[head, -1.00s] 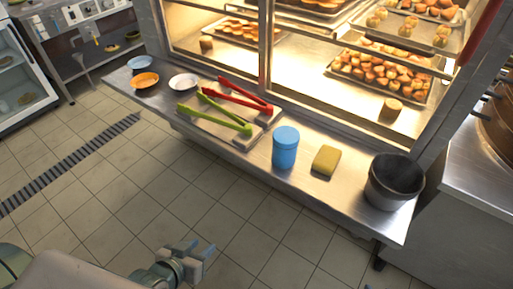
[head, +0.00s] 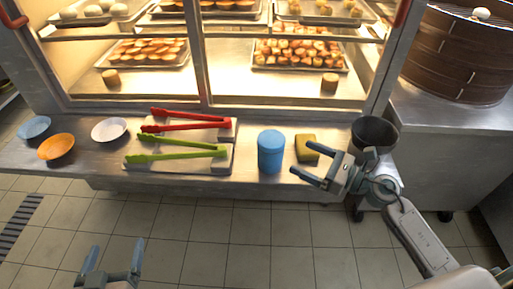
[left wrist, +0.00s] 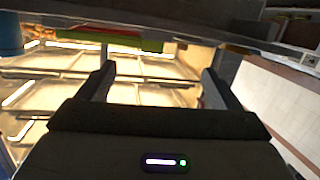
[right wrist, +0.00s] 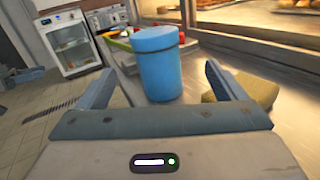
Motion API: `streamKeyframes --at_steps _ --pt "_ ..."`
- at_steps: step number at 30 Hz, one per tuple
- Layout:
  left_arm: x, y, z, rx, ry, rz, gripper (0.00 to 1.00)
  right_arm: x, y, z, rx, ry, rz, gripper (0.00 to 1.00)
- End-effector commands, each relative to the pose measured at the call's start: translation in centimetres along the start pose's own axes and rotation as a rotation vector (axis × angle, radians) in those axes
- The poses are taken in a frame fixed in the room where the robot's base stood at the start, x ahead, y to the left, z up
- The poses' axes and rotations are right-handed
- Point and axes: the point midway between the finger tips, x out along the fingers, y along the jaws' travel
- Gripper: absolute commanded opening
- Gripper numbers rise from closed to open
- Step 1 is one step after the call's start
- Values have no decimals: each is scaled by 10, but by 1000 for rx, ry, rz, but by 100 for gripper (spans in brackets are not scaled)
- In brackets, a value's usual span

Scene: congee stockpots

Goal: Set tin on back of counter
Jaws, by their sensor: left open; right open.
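A blue cylindrical tin (head: 271,151) with a lid stands upright on the steel counter (head: 90,163), between the tongs and a yellow sponge. My right gripper (head: 312,178) is open and empty over the counter's front edge, to the right of the tin and pointing left. In the right wrist view the tin (right wrist: 157,63) stands ahead between the open fingers, apart from them. My left gripper (head: 110,258) is open and empty, low over the floor in front of the counter. In the left wrist view its fingers (left wrist: 157,85) are apart, with a blue thing partly showing at the left edge.
A yellow sponge (head: 307,147) and a dark bucket (head: 374,133) stand to the right of the tin. Red tongs (head: 185,126) and green tongs (head: 175,155) lie on boards to the left, beyond them several plates. A glass display case (head: 230,60) closes off the back.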

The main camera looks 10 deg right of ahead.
Motion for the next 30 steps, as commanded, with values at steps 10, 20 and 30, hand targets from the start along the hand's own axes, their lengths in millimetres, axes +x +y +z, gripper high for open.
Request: streamKeyframes --at_steps 10,20,30 --pt "-8 2 22 -16 -117 1 86 28 -2 -5 -91 43 26 90" --pt "-17 3 42 -30 -221 4 86 56 -1 -8 -88 47 26 90" --pt "-23 4 52 -38 -273 6 86 87 5 -16 -85 43 26 90"
